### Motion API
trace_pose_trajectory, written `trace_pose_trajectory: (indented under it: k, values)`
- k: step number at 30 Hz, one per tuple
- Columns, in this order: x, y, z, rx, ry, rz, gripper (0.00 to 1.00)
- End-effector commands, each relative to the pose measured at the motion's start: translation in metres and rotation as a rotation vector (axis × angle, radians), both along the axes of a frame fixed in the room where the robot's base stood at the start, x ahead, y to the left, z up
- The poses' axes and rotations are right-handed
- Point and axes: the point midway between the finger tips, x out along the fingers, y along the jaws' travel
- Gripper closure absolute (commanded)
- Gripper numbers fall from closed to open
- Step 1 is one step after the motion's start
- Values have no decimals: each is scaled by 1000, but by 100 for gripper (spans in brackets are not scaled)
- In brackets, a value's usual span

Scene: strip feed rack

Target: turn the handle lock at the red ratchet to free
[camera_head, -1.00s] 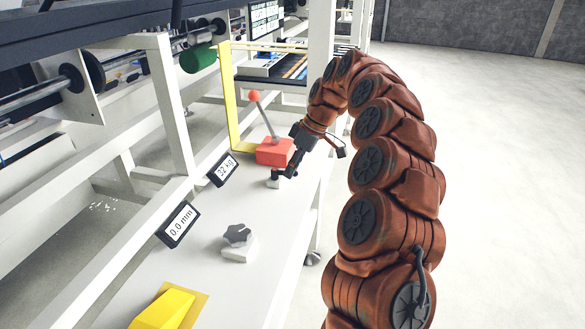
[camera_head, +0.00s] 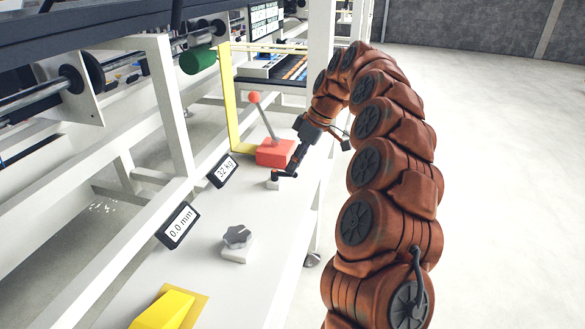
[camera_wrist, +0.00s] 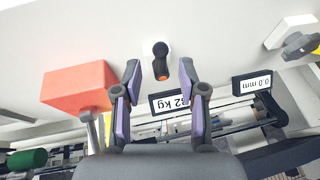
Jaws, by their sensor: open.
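In the wrist view the black lever (camera_wrist: 160,58) with an orange end lies between my fingertips, clear of both. My gripper (camera_head: 294,168) is open, with its fingertips close to the lever; in the wrist view (camera_wrist: 160,65) a purple-padded finger shows on each side. I cannot tell whether the fingertips are at the lever's height. The red ratchet block (camera_wrist: 75,88) is at the left there.
A yellow frame (camera_head: 231,100) stands behind. Displays reading 32 kg (camera_head: 222,170) and 0.0 mm (camera_head: 177,225) line the bench. A grey star knob (camera_head: 237,236) and a yellow block (camera_head: 164,309) are nearer.

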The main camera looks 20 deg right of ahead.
Motion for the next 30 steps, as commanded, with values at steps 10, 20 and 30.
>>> trace_pose_trajectory:
  k: [10, 20, 30]
  values:
    - [-3, -16, 34, 0, 3, -1, 59]
    - [-5, -20, 46, 2, 2, 1, 59]
    - [-5, -20, 46, 2, 2, 1, 59]
